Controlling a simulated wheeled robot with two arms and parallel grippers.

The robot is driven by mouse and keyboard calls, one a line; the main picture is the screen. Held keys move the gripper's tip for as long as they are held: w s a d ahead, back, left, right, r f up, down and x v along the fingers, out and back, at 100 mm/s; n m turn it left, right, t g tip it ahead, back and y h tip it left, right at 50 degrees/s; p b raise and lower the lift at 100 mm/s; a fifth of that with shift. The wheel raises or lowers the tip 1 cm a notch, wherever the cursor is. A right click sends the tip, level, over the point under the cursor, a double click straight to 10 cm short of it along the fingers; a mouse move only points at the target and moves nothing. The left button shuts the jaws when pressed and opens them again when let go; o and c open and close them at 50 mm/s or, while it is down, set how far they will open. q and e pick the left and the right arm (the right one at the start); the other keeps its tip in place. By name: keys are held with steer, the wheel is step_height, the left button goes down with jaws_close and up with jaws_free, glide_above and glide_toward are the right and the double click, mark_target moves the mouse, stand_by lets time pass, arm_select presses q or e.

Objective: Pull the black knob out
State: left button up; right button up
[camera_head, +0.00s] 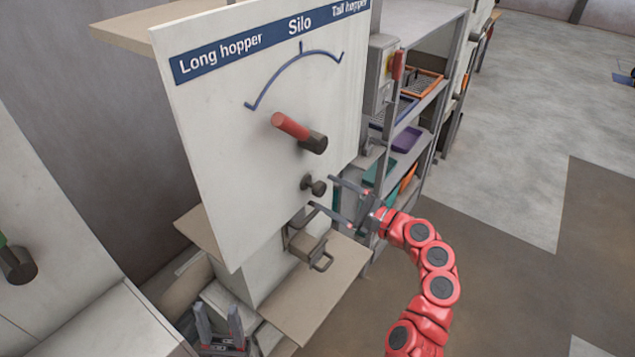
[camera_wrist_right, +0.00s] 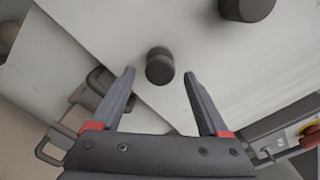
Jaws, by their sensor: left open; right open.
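The black knob (camera_head: 314,185) sticks out of the lower part of the white panel (camera_head: 230,150). In the right wrist view the knob (camera_wrist_right: 159,66) lies between and just beyond the open fingertips. My right gripper (camera_head: 320,192) is open, its fingers reaching towards the panel on either side of the knob; whether they touch it I cannot tell, but the wrist view shows gaps on both sides. My left gripper (camera_head: 218,310) is open and empty at the bottom of the head view, fingers pointing up, away from the knob.
A red-handled selector lever (camera_head: 292,126) sits above the knob; its dark hub (camera_wrist_right: 246,8) shows in the wrist view. A shelf rack (camera_head: 440,100) with trays stands to the right.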

mark_target(323, 192)
steer(key=shift+p+x, duration=0.3)
steer(key=shift+x, duration=1.85)
jaws_close()
